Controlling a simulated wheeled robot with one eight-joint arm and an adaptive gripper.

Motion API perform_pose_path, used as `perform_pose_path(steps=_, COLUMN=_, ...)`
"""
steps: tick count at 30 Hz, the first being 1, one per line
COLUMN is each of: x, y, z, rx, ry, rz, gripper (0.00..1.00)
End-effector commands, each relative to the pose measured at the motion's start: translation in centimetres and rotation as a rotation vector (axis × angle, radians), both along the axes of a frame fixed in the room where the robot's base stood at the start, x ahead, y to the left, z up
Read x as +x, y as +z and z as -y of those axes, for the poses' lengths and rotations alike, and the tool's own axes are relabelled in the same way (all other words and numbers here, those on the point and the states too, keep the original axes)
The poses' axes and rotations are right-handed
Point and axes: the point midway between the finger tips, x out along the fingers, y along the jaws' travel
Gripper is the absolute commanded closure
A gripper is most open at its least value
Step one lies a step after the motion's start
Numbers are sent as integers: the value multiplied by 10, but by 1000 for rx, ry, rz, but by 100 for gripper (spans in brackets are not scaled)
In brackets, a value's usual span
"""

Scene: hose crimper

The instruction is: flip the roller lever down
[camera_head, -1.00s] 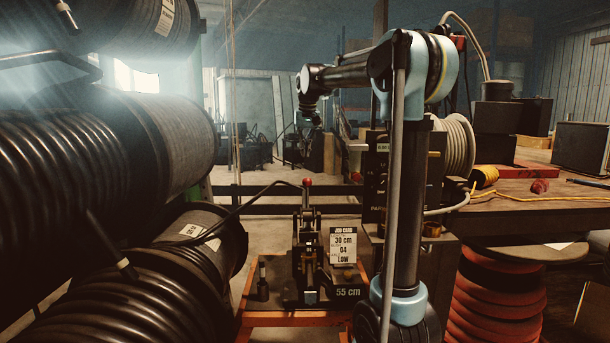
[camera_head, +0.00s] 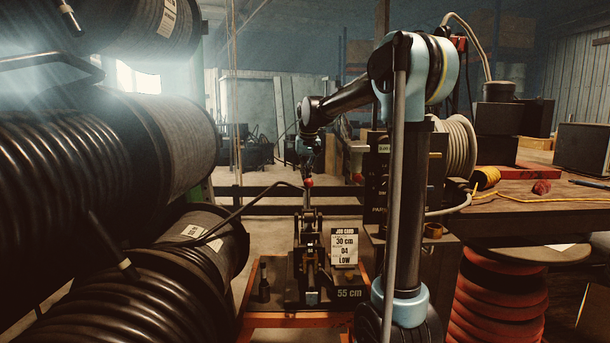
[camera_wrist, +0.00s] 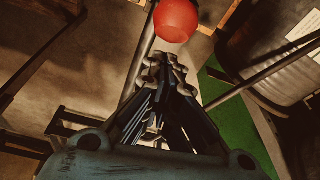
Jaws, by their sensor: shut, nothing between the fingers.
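The roller lever is upright on the black crimper (camera_head: 308,270), with a red ball knob (camera_head: 308,182) at its top. The knob shows large at the top of the wrist view (camera_wrist: 176,20). My gripper (camera_head: 307,172) points down just above the knob, its fingers shut and empty. In the wrist view the fingertips (camera_wrist: 165,60) lie just below the knob in the picture. I cannot tell whether they touch it. Part of the lever's shaft is hidden behind the fingers in the wrist view.
The crimper stands on an orange-framed cart (camera_head: 285,321), with a job card (camera_head: 344,247) and a 55 cm label (camera_head: 349,293) beside it. A black hose (camera_head: 245,208) runs across from the large hose reels (camera_head: 80,165) at left. A wooden bench (camera_head: 540,205) stands at right.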

Motion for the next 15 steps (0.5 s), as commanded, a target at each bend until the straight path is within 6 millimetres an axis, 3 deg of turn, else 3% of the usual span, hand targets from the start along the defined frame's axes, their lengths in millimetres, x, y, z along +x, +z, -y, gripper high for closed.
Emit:
perform_pose_path(steps=6, x=-12, y=1, z=2, rx=0, ry=0, rz=0, gripper=100)
perform_pose_path(steps=15, x=-12, y=1, z=3, rx=0, ry=-1, rz=0, gripper=100)
